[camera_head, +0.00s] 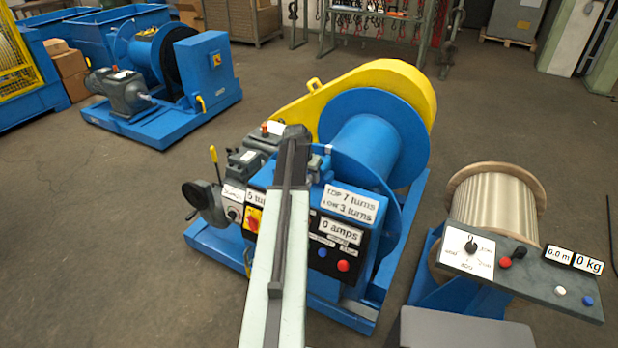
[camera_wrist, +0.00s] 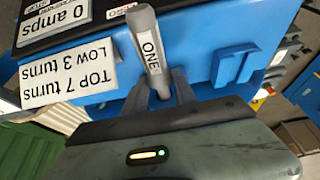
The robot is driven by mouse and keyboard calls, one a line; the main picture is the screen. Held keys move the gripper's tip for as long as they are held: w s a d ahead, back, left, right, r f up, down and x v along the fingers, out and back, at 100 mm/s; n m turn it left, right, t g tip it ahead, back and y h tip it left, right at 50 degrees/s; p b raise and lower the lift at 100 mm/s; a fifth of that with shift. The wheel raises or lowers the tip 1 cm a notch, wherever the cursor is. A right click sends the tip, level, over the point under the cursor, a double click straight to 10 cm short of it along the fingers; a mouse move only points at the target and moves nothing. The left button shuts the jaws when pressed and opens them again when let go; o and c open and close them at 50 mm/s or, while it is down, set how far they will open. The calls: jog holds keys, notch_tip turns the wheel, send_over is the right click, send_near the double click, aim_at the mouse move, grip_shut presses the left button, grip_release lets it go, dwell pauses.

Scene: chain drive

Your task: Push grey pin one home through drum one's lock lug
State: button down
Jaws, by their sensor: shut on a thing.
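The grey pin (camera_wrist: 148,42) labelled ONE stands between the two fingers of my gripper (camera_wrist: 158,86) in the wrist view. My gripper is shut on it.
The winch's control box carries a turns sign (camera_head: 349,204) and an amps sign (camera_head: 340,231). A yellow guard (camera_head: 400,78) stands behind the drum. A rope spool (camera_head: 497,200) and control panel (camera_head: 530,275) stand at the right.

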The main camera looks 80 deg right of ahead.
aim_at(310, 178)
jog(key=shift+s+d, duration=0.15)
jog(key=shift+d, duration=0.5)
jog(key=shift+s+d, duration=0.15)
jog(key=shift+d, duration=0.45)
jog(key=c, duration=0.9)
grip_release()
jog(key=shift+r, duration=0.15)
jog(key=shift+a+r+p, duration=0.1)
jog(key=shift+r+p, duration=0.15)
jog(key=shift+p, duration=0.15)
jog(key=p+v, duration=0.6)
jog(key=v, duration=0.1)
jog(key=shift+a+r+p, duration=0.15)
jog(key=shift+p, duration=0.25)
